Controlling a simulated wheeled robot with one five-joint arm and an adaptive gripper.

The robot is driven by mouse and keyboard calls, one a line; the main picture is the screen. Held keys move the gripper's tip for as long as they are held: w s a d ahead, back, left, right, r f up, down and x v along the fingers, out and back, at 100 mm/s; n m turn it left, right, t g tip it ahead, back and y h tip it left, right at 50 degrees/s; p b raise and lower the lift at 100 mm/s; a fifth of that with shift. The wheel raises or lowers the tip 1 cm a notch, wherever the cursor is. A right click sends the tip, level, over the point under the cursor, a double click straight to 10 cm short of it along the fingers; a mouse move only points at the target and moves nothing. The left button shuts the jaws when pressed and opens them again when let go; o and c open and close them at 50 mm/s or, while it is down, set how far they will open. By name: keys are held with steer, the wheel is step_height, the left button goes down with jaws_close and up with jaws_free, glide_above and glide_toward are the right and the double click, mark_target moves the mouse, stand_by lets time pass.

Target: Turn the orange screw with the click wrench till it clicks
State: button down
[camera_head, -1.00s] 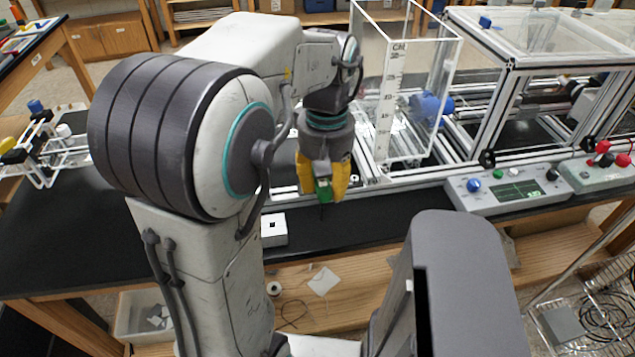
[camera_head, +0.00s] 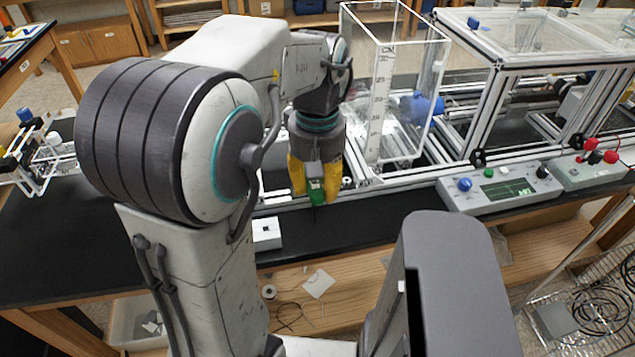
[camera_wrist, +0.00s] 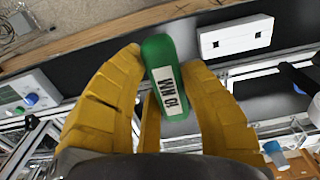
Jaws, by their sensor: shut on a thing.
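My gripper (camera_head: 315,188) has yellow fingers and is shut on the click wrench (camera_head: 316,193), which has a green handle. In the head view the wrench's thin dark shaft points down over the black bench top. In the wrist view the green handle (camera_wrist: 158,58) with a white label sits between the yellow fingers (camera_wrist: 162,66). Its working end is hidden there. I cannot make out the orange screw in either view; it may be hidden or out of the picture.
A white block with dark square holes (camera_head: 266,233) lies left of the wrench; it also shows in the wrist view (camera_wrist: 235,38). A clear box with a scale (camera_head: 381,105) and aluminium extrusion frame stand behind. A control box (camera_head: 498,190) is at right. The bench's front edge is close.

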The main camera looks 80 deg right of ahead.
steer(key=shift+r+p, duration=2.6)
steer(key=shift+r, duration=0.45)
steer(key=shift+s, duration=0.15)
